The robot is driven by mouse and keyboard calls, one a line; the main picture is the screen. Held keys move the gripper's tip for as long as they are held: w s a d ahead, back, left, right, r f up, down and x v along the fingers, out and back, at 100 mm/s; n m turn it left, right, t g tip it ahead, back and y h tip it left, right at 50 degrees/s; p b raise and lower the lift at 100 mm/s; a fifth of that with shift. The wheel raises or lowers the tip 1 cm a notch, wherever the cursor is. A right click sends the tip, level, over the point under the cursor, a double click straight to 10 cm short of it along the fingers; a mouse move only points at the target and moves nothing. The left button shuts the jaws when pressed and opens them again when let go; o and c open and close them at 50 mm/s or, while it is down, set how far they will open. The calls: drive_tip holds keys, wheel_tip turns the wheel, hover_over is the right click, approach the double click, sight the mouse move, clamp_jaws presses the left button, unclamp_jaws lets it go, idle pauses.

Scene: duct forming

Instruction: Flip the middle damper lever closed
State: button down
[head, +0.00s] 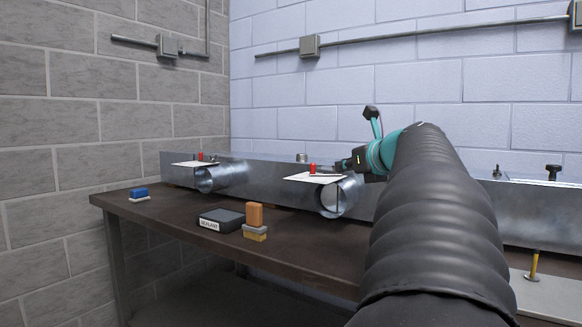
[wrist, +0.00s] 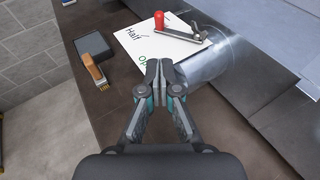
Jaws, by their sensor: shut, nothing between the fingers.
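The middle damper lever has a red knob (head: 312,168) and lies over a white label card (head: 300,177) on the round duct stub (head: 338,198). In the wrist view the red knob (wrist: 159,20) stands at the left end of the metal lever arm (wrist: 182,34), at the card's far edge. The card (wrist: 150,48) reads "Half" and, partly hidden by my fingers, a green word starting "OP". My gripper (wrist: 160,68) is shut and empty over the card's near edge, apart from the knob. It also shows in the head view (head: 345,164), just right of the red knob.
Another damper with a red knob (head: 201,156) stands at left on the long metal duct (head: 265,178). My arm hides the bench's right part.

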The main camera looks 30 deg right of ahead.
sight(321, 179)
drive_tip(key=x, duration=1)
drive_tip(key=shift+w+r, duration=0.1)
drive_tip(key=shift+r, duration=0.2)
drive_tip(key=shift+w+d, duration=0.1)
drive_tip(key=shift+w, duration=0.5)
drive_tip(key=shift+s+r, duration=0.1)
